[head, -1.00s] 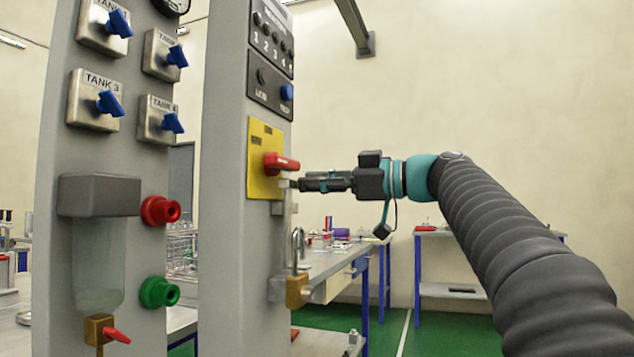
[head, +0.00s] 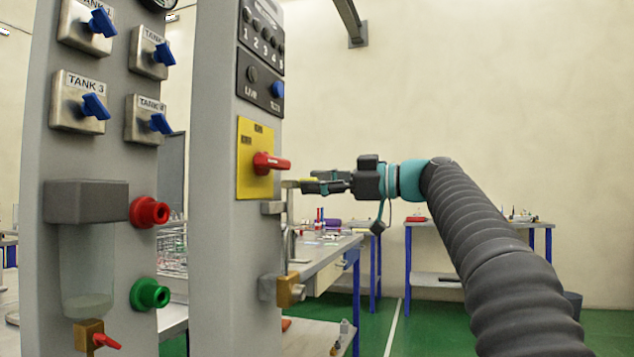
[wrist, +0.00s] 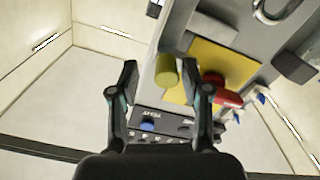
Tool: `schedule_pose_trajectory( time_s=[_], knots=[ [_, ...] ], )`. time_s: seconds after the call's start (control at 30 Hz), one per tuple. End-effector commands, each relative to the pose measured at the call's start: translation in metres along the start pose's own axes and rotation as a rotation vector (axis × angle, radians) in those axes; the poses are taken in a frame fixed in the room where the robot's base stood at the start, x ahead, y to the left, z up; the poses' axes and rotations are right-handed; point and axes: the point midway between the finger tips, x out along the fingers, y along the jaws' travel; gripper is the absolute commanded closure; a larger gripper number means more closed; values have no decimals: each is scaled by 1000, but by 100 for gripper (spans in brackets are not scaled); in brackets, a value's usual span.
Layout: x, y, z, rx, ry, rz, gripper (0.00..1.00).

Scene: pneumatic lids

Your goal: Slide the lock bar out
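In the wrist view my gripper (wrist: 165,90) is open, with a gap on both sides of the knob. The red handle (wrist: 222,92) is close beside the right finger. The bar's inner end is hidden.
Blue tank valves (head: 95,106), a red knob (head: 149,212) and a green knob (head: 150,293) are on the left panel.

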Motion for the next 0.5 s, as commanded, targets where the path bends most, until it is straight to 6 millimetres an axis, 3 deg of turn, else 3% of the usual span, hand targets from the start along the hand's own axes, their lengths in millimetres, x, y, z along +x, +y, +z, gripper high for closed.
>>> schedule_pose_trajectory(
  time_s=[0.27,0.5],
  knots=[
    [0,-2,-1,-1,0,-5,52],
    [-29,-1,-1,-1,-1,-2,52]
  ],
)
